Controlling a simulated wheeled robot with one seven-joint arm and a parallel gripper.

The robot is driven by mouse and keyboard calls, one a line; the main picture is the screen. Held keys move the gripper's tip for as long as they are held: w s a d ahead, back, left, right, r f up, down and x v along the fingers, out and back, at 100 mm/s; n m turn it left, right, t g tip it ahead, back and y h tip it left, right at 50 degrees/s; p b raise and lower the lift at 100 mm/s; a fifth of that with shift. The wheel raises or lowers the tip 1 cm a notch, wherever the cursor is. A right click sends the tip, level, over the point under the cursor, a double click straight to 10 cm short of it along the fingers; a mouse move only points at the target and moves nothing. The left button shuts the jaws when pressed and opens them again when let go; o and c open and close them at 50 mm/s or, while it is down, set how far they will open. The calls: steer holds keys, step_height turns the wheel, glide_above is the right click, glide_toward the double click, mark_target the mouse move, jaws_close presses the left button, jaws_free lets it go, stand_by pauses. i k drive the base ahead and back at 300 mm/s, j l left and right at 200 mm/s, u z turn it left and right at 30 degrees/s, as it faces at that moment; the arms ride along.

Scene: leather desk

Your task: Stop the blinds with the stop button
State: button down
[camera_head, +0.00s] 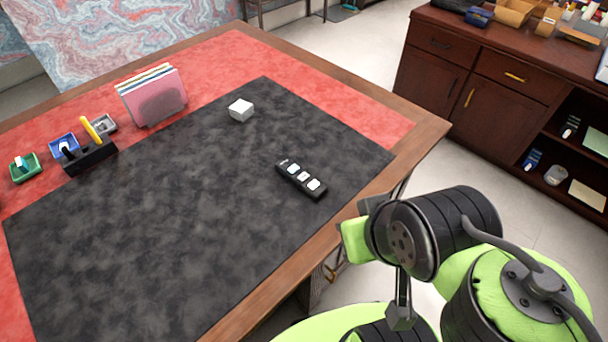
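A black remote (301,179) with several white buttons in a row lies flat on the dark desk mat, near the mat's right edge. Its button symbols are too small to read, so I cannot tell which is the stop button. My gripper (387,262) is at the lower right, beyond the desk's near edge and apart from the remote. Its two dark fingers appear spread apart on either side of my wrist, which hides the middle of it. I see nothing held. No blinds show in this view.
A file holder (153,96), a black pen stand (88,158) and small trays (25,167) stand at the left. A wooden cabinet (490,80) is at the back right. The mat around the remote is clear.

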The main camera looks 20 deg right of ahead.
mark_target(304, 176)
steer(key=l+u, duration=0.2)
steer(key=u, duration=0.2)
steer(key=l+u, duration=0.2)
steer(key=u, duration=0.2)
steer(key=l+u, duration=0.25)
steer(key=u, duration=0.2)
steer(key=l+u, duration=0.2)
steer(key=u, duration=0.25)
steer(key=k+l+u, duration=0.15)
steer(key=u, duration=0.25)
steer(key=k+l+u, duration=0.1)
steer(key=u, duration=0.35)
steer(key=k+l+u, duration=0.15)
steer(key=u, duration=0.3)
steer(key=l+u, duration=0.15)
steer(key=u, duration=0.25)
steer(key=k+l+u, duration=0.15)
steer(key=u, duration=0.25)
steer(key=k+l+u, duration=0.1)
steer(key=u, duration=0.3)
